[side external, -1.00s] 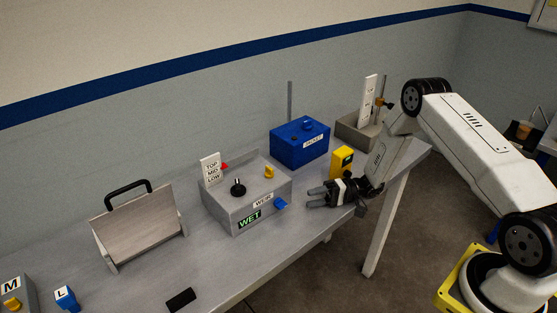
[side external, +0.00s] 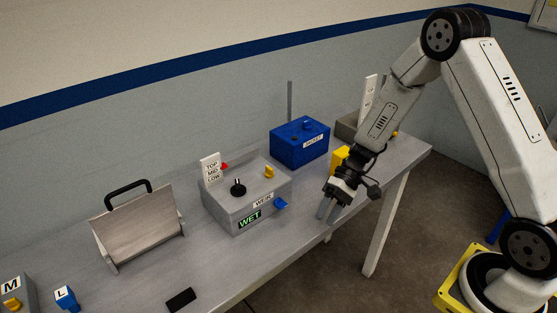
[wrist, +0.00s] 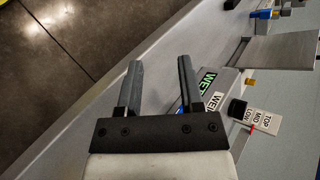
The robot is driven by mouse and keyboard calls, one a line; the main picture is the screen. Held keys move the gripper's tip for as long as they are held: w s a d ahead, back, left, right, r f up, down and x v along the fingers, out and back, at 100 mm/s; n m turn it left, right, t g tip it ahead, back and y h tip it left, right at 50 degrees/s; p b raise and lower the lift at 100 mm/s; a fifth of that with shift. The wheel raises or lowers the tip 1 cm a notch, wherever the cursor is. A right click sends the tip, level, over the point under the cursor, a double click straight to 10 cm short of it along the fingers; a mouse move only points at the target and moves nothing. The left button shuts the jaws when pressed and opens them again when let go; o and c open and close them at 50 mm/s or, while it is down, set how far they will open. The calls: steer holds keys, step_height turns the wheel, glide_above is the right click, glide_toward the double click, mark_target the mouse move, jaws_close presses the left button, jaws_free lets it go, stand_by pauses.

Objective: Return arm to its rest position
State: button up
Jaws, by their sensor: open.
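My gripper (side external: 327,209) is open and empty, pointing down near the front edge of the table, to the right of the grey WEIR box (side external: 225,207). In the wrist view its two fingers (wrist: 157,85) stand apart with nothing between them. The WEIR box also shows in the wrist view beyond the right finger, with its green WET label (wrist: 208,81), a black knob (wrist: 238,108) and a TOP/MID/LOW plate (wrist: 262,124).
A blue JACKET box (side external: 299,146) stands behind my gripper. A yellow block (side external: 339,158) is partly hidden by my arm. A tilted panel with a black handle (side external: 127,187) stands at left. A black pad (side external: 181,299) lies at the table front. Open floor (side external: 330,285) lies before the table.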

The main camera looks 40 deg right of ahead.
steer(key=s+d+r+n+t+h, duration=0.2)
steer(key=s+r+t+h, duration=0.2)
steer(key=s+r+h, duration=0.3)
steer(key=r+h, duration=0.1)
steer(key=h, duration=0.2)
steer(key=shift+s+d+r+n, duration=0.2)
steer(key=shift+d+r+n, duration=0.05)
steer(key=shift+d+n, duration=0.05)
